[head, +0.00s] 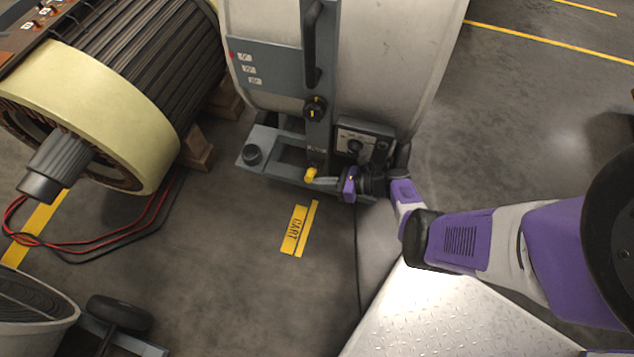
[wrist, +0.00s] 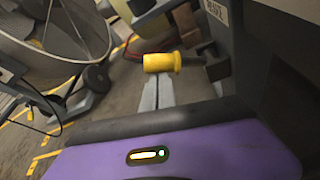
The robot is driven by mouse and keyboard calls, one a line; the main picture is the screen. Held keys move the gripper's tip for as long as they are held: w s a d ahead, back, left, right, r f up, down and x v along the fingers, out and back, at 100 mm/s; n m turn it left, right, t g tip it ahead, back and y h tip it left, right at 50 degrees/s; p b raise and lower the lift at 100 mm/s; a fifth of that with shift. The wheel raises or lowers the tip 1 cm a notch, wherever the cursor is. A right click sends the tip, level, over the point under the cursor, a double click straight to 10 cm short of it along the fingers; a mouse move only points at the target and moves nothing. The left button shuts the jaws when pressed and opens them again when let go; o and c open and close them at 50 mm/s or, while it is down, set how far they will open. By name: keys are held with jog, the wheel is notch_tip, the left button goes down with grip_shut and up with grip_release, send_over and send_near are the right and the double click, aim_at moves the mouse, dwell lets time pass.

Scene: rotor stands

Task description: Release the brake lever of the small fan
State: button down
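A fan with a pale drum housing (head: 390,60) stands in front of me, with a grey post and base frame. Its brake lever has a yellow grip (head: 311,174) low on the post, under a small label. The yellow grip (wrist: 160,62) lies sideways across the wrist view, near a label that is partly cut off (wrist: 216,10). My gripper (head: 324,182) is just right of the grip. In the wrist view its two pale fingers (wrist: 163,80) lie together with nothing seen between them. Their tips point at the grip, touching it or just short; I cannot tell which.
A control box (head: 362,140) sits close above my gripper, and a black knob (head: 314,108) is higher on the post. A big motor (head: 120,80) with red and black cables stands left. Another wheeled fan (head: 35,305) is at bottom left. The floor by the yellow sign (head: 298,229) is clear.

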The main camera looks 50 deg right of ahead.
jog(key=shift+w+d+r, duration=0.1)
notch_tip(320, 180, down, 5)
jog(key=a+b, duration=0.2)
jog(key=b, duration=0.1)
jog(key=p+v, duration=0.2)
jog(key=v, duration=0.9)
jog(key=shift+r+p, duration=0.3)
jog(key=shift+w+d, duration=0.1)
jog(key=shift+d, duration=0.05)
